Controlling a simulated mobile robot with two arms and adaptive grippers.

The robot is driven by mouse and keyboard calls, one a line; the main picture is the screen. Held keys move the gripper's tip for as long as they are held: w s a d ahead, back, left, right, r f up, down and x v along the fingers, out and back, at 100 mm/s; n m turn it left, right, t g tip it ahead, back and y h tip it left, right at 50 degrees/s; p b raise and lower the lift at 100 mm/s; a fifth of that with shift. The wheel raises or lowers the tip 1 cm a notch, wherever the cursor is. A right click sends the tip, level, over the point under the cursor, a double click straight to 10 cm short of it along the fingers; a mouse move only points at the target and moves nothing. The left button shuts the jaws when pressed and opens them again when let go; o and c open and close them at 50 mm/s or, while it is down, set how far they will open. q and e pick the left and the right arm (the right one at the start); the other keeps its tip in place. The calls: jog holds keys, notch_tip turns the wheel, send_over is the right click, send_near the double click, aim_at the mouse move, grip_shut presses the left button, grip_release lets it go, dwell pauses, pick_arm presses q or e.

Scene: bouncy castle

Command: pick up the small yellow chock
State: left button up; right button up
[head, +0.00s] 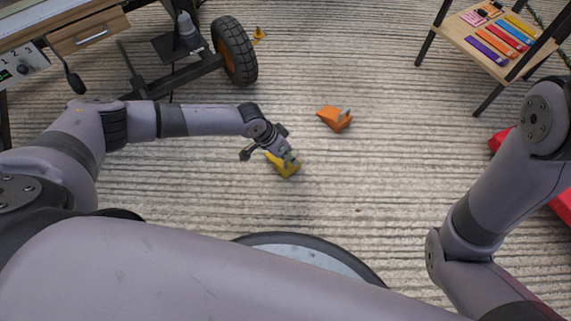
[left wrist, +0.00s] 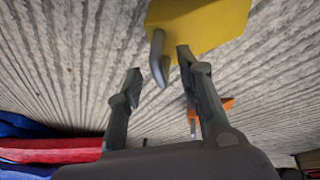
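A yellow chock (head: 287,170) with a grey handle lies on the ribbed floor, partly hidden by my left gripper (head: 285,157) in the head view. In the left wrist view the yellow chock (left wrist: 205,22) is at the top, and its curved grey handle shows between the two fingertips of my left gripper (left wrist: 158,65). The fingers are apart, and the right fingertip overlaps the chock's edge. I cannot tell whether either finger touches it. My right gripper is out of view; only my right arm shows in the head view.
An orange chock (head: 333,118) lies just beyond and right of the yellow one. A wheel (head: 235,50) stands at the upper left, with a small yellow piece (head: 259,36) beside it. A small table (head: 490,40) is at the upper right, above a red object (head: 561,203).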

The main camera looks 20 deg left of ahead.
pick_arm(q)
jog(key=shift+c, duration=0.6)
grip_shut()
dwell(0.5)
